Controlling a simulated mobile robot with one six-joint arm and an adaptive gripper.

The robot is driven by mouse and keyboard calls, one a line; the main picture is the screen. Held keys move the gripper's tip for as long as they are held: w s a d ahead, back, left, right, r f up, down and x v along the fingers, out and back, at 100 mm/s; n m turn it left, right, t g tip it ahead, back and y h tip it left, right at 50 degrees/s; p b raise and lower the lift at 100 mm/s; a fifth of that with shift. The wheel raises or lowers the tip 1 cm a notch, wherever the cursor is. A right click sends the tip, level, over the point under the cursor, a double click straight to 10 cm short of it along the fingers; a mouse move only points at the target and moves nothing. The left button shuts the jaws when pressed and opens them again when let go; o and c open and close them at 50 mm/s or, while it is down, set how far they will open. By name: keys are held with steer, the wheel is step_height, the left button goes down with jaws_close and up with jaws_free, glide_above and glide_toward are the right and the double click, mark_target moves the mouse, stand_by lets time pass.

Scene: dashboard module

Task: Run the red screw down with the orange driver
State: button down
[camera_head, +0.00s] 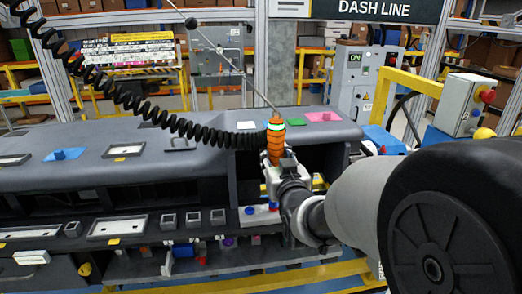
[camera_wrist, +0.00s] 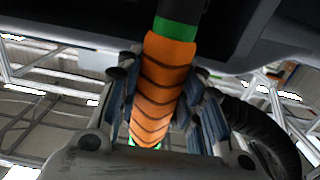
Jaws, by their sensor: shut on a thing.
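The orange driver (camera_head: 275,143) stands roughly upright at the front edge of the dashboard module, with a green and white band near its top. My gripper (camera_head: 272,175) is shut around its lower part. In the wrist view the ribbed orange grip of the driver (camera_wrist: 165,85) lies between the two fingers of my gripper (camera_wrist: 165,115). The driver's bit is not clear in either view. A small red spot (camera_head: 274,205) shows below my gripper beside a blue and white piece; I cannot tell whether it is the red screw.
The grey dashboard module (camera_head: 200,150) spans the left and middle, with pink and green patches on top. Small coloured parts (camera_head: 228,241) sit along its lower shelf. A yellow rail runs below.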

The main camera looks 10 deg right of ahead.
steer(key=shift+s+f, duration=0.1)
steer(key=shift+f, duration=0.9)
stand_by(3.2)
